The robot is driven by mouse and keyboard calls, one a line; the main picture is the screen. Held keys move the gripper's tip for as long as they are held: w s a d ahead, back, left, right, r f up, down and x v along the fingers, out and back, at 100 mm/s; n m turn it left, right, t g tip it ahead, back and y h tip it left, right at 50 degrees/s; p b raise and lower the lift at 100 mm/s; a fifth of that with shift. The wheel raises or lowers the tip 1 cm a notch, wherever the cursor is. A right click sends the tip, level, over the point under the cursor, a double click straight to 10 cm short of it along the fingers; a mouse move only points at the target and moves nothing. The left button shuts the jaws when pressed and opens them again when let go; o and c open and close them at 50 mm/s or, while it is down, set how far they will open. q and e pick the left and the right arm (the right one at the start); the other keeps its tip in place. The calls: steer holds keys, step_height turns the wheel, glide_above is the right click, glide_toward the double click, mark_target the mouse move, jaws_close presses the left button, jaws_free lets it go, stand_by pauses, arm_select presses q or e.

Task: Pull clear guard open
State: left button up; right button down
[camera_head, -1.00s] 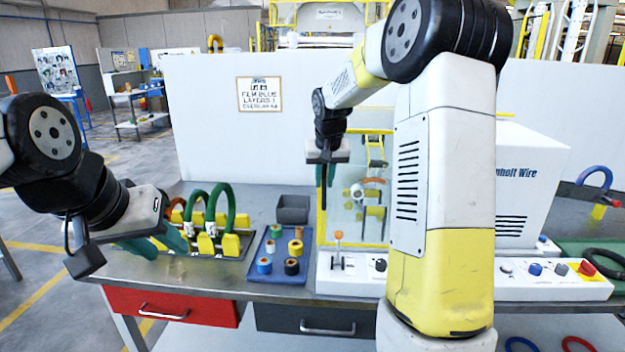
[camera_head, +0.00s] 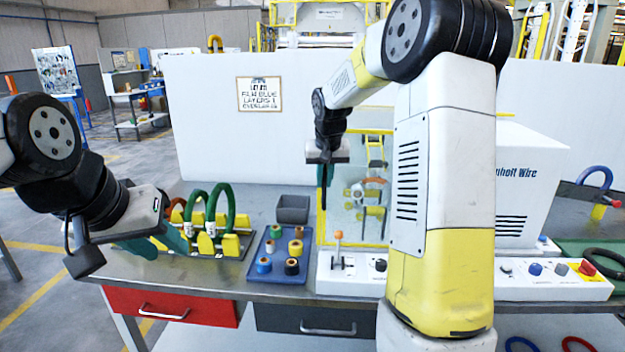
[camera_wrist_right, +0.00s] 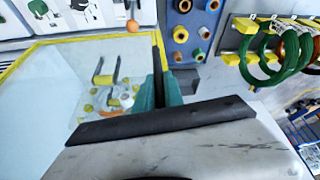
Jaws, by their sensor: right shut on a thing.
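The clear guard (camera_head: 338,215) is a see-through pane with a yellow frame, standing in front of the winding head (camera_head: 366,190). In the right wrist view the guard (camera_wrist_right: 50,85) fills the left side, with a yellow-edged frame and a dark bar at its right end. My right gripper (camera_head: 326,174) points down at the guard's left edge. In the wrist view its teal fingers (camera_wrist_right: 160,92) are shut on the guard at that bar; the exact contact is partly hidden. My left gripper (camera_head: 158,243) is open and empty, low in front of the coil rack.
A rack with green coils (camera_head: 222,206) and a blue tray (camera_head: 258,264) of tape rolls stand left of the guard. A grey bin (camera_head: 292,210) is behind the tray. A control box with an orange-knobbed lever (camera_head: 338,236) sits in front of the guard.

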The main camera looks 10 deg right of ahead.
stand_by(0.6)
steer(key=s+d, duration=0.3)
steer(key=d, duration=0.8)
steer(key=s+d, duration=0.3)
steer(key=d, duration=0.8)
steer(key=s+d, duration=0.3)
steer(key=d, duration=0.9)
steer(key=shift+s, duration=0.35)
steer(key=shift+r, duration=0.1)
steer(key=c, duration=1.5)
jaws_free()
steer(key=shift+o, duration=0.2)
steer(key=v, duration=0.7)
steer(key=shift+r, duration=0.35)
steer(key=shift+s, duration=0.15)
